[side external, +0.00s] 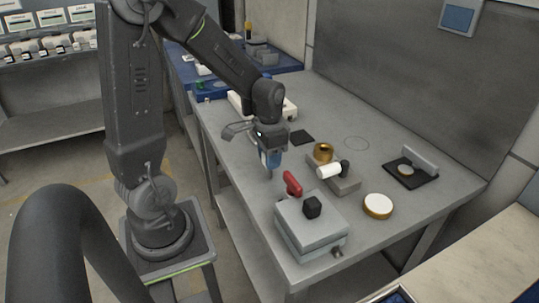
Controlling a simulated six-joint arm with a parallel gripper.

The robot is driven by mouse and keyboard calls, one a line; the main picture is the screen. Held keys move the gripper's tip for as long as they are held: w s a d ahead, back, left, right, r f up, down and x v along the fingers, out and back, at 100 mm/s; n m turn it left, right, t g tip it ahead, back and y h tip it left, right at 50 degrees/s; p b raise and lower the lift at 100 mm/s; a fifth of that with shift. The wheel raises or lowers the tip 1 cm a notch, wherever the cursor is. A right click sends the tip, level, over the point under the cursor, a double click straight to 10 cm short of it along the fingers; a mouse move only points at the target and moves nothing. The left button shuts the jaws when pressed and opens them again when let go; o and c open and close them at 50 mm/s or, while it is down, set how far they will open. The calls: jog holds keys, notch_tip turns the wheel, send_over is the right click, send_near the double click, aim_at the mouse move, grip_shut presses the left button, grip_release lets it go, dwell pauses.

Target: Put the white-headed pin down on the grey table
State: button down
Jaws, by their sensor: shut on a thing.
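My gripper (270,171) points down above the left part of the grey table (335,115), behind the red handle in the picture. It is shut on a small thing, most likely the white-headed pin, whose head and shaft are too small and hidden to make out. The gripper's tip looks close to the table top, but I cannot tell the gap.
A grey box with a black knob (312,207) and a red handle (292,184) stand near. To the right are a grey block with a white cylinder (328,171), a brass ring (323,152), a round white-topped disc (378,206) and a black plate (413,172). The table's back middle is clear.

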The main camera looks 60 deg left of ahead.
jog(key=shift+f, duration=0.25)
jog(key=c, duration=0.7)
grip_release()
jog(key=shift+o, duration=0.2)
jog(key=shift+r, duration=0.1)
notch_tip(320, 180, up, 14)
jog(key=shift+f, duration=0.2)
